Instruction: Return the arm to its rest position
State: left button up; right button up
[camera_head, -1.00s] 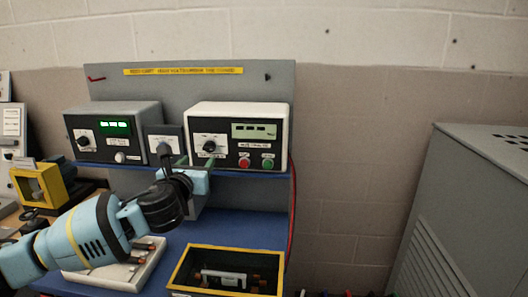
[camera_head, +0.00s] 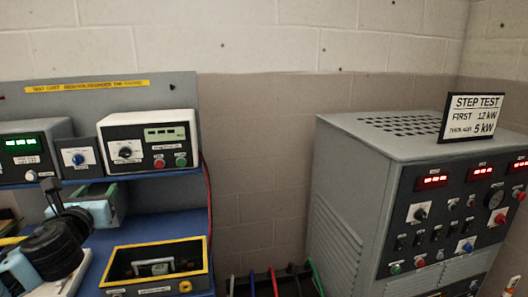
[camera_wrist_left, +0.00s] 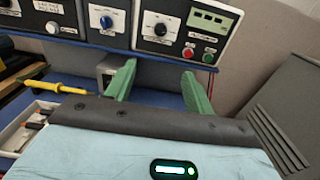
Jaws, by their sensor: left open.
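My left arm comes in at the lower left of the head view, with its black wrist joint and light-blue gripper body low in front of the bench. The left gripper (camera_head: 104,191) is partly hidden by its own body there. In the left wrist view its two green fingers (camera_wrist_left: 158,84) stand apart with nothing between them. They point toward the instruments on the shelf, and I see no contact. My right gripper is in neither view.
A white-cased meter (camera_head: 150,142) and a green-display unit (camera_head: 32,150) stand on the blue shelf. A yellow-rimmed tray (camera_head: 157,248) lies below. A large grey cabinet (camera_head: 385,150) with a step-test sign (camera_head: 472,117) stands right.

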pick_arm(q)
jog(key=s+d+f+n+g+h, duration=0.2)
jog(key=s+d+f+n, duration=0.15)
jog(key=d+f, duration=0.45)
jog(key=s+d+f+n+g+h, duration=0.1)
jog(key=s+d+f+n+h, duration=0.3)
jog(key=f, duration=0.7)
jog(key=s+d+f+n+g+h, duration=0.1)
jog(key=s+d+f+n+g, duration=0.3)
jog(key=f, duration=0.6)
jog(key=s+f+n, duration=0.9)
jog(key=s+n, duration=0.1)
jog(key=s, duration=0.2)
jog(key=s+d+f+n, duration=0.1)
jog(key=s+f+n, duration=0.8)
jog(key=s, duration=0.4)
jog(key=shift+d+n+g+y, duration=0.25)
jog(key=shift+n+g+y, duration=0.15)
jog(key=shift+n, duration=0.05)
jog(key=shift+c, duration=0.4)
